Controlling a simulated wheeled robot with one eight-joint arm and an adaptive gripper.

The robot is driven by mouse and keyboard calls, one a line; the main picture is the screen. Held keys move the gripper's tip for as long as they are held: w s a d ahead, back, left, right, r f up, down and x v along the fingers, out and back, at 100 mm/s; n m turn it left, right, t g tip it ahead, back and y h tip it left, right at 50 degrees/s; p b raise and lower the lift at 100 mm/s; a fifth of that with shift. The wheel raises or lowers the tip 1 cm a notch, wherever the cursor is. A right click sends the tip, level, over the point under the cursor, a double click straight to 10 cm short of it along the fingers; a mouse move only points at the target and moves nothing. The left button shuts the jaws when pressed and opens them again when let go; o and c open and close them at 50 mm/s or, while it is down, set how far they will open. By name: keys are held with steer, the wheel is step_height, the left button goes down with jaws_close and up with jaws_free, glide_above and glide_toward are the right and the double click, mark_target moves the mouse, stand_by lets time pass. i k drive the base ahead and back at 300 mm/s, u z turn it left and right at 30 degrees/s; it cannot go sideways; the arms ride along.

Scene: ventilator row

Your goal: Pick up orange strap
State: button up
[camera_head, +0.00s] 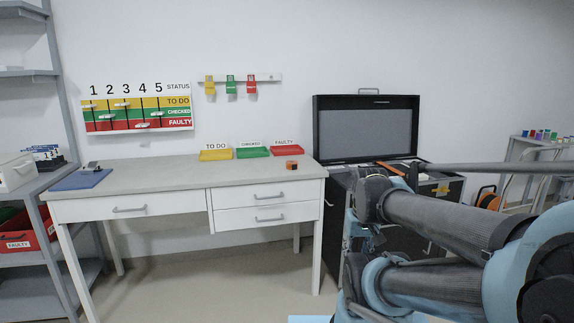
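A small orange-and-black block-like thing (292,165) lies on the right end of the grey desk top, in front of the red tray. It is too small to tell whether it is a strap. A thin orange strip (391,169) shows at the open black case, partly behind my arm; I cannot tell if it is a strap either. My folded arm fills the lower right of the head view, in front of the case and right of the desk. I cannot make out my gripper's fingers.
The desk (150,172) carries yellow (215,155), green (253,152) and red (288,150) trays, and a blue clipboard-like pad (82,179) at left. A shelf with a red bin (25,235) stands left. An orange reel (487,198) is at right. The desk's middle is bare.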

mark_target(291, 164)
steer(key=z, duration=0.05)
steer(key=i, duration=1.1)
